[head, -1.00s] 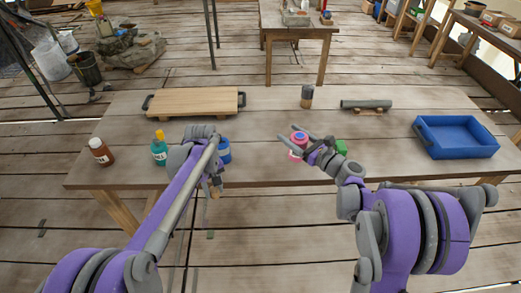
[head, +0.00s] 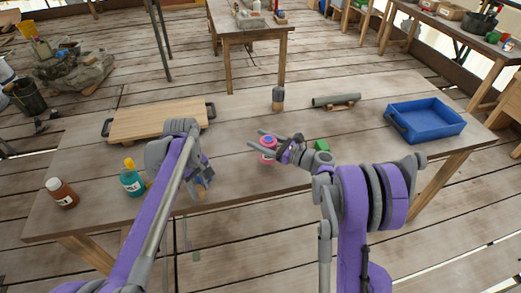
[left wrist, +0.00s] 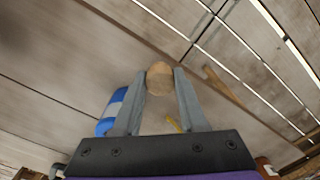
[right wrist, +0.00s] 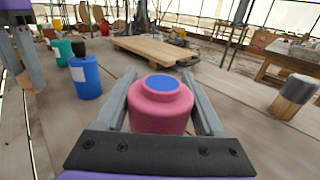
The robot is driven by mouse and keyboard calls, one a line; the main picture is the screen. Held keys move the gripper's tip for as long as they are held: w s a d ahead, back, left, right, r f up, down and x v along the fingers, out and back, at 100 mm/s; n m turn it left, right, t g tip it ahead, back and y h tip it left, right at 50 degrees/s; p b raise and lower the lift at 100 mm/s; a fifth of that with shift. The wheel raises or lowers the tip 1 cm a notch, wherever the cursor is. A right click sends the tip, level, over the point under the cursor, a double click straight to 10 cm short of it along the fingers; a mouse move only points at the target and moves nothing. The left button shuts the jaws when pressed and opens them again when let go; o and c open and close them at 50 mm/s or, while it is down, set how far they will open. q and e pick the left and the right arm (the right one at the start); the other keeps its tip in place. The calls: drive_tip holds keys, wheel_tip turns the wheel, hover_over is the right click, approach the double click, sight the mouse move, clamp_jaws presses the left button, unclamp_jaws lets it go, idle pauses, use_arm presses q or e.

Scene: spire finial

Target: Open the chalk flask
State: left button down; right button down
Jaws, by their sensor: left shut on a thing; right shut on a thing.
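My right gripper (head: 262,148) is shut around the pink flask (right wrist: 160,106), which has a blue disc on top (right wrist: 161,84) and stands upright on the table. My left gripper (left wrist: 160,82) is shut on a tan, round-ended piece (left wrist: 160,70), perhaps a stopper or cork; it also shows low at the front table edge in the head view (head: 200,195). A blue flask with a white label (right wrist: 87,78) stands close beside my left gripper, mostly hidden behind it in the head view. No marking tells me which one is the chalk flask.
A teal bottle (head: 132,180) and a brown bottle (head: 62,193) stand at the left. A wooden board (head: 160,122), a dark-topped cylinder (head: 278,99), a grey rod on a rest (head: 336,100) and a blue tray (head: 428,118) lie further back. A green piece (head: 322,145) is near my right wrist.

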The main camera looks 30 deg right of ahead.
drive_tip(key=shift+f, duration=1.9)
drive_tip(key=shift+a, duration=0.1)
drive_tip(key=shift+f+b, duration=0.15)
drive_tip(key=shift+b, duration=0.15)
drive_tip(key=shift+c, duration=1.8)
unclamp_jaws()
drive_tip(key=o, duration=0.4)
drive_tip(key=shift+c, duration=0.2)
